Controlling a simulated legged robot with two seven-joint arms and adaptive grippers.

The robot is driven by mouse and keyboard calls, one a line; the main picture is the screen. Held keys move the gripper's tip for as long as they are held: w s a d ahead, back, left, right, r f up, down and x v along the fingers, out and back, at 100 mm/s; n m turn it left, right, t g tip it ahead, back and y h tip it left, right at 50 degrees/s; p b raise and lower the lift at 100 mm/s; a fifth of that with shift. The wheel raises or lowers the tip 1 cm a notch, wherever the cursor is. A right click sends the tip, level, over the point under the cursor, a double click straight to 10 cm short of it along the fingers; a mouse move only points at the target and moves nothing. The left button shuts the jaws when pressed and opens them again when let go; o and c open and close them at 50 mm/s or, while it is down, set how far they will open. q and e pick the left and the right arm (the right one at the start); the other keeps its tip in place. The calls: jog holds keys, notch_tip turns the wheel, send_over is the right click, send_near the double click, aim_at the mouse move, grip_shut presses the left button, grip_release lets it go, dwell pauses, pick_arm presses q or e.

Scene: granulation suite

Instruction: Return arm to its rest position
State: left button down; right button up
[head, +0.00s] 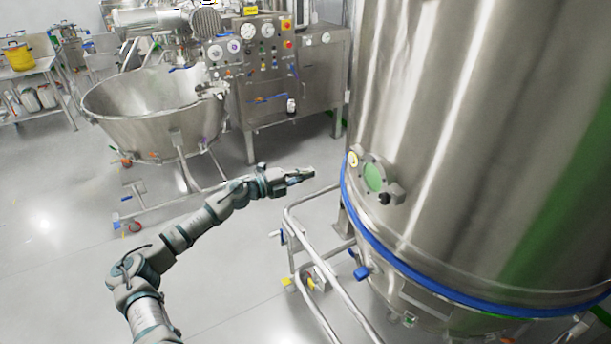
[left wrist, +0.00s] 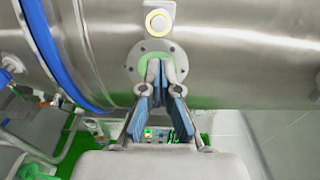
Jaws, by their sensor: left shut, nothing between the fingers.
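My left arm comes in from the lower left of the head view and stretches up and to the right. Its gripper (head: 301,175) is shut and empty, pointing at the large steel vessel (head: 440,130), with a gap between them in the head view. In the left wrist view the gripper (left wrist: 160,66) has its fingertips together, in front of the vessel's round green sight glass (left wrist: 143,72). The sight glass also shows in the head view (head: 373,177), right of the gripper. My right gripper is in neither view.
A tubular steel frame (head: 325,318) stands below and right of the gripper. A blue band (head: 420,273) rings the vessel. A wheeled conical bowl (head: 150,110) and a control panel cabinet (head: 265,70) stand behind. The floor (head: 60,240) left of my arm is clear.

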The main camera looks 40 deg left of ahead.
pick_arm(q)
jog(key=shift+w+a+f, duration=0.1)
jog(key=shift+w+a, duration=0.05)
jog(key=shift+a, duration=0.1)
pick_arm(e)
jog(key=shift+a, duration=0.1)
pick_arm(q)
jog(key=shift+a, duration=0.25)
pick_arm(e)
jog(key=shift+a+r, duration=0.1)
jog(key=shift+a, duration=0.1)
